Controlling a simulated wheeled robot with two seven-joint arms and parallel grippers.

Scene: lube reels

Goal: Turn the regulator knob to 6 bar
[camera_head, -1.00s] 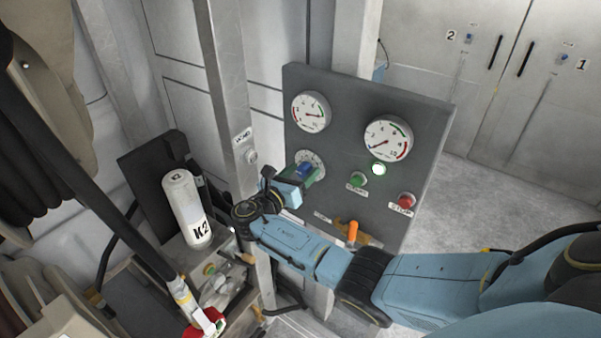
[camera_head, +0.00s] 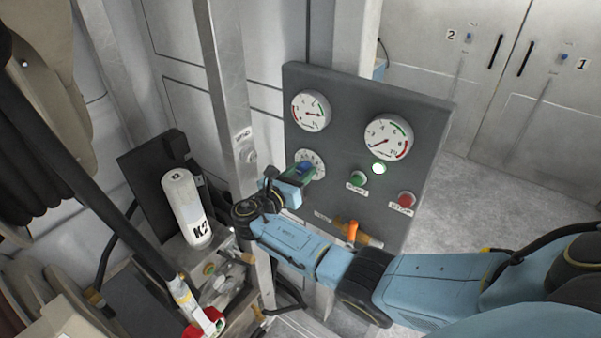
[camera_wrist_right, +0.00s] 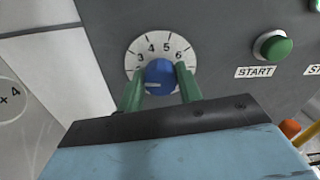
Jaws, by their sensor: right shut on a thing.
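The blue regulator knob (camera_wrist_right: 159,77) sits in a white dial (camera_wrist_right: 142,52) marked 3, 4, 5 and 6 along its upper part in the right wrist view. My right gripper (camera_wrist_right: 161,88) has its green fingers on both sides of the knob and is shut on it. A pale line on the knob points left in that view. In the head view the right gripper (camera_head: 304,171) covers part of the dial (camera_head: 317,158). Two round gauges, a left one (camera_head: 311,111) and a right one (camera_head: 388,137), are above. My left gripper is not in view.
A white K2 cylinder (camera_head: 187,208) stands left of my right arm.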

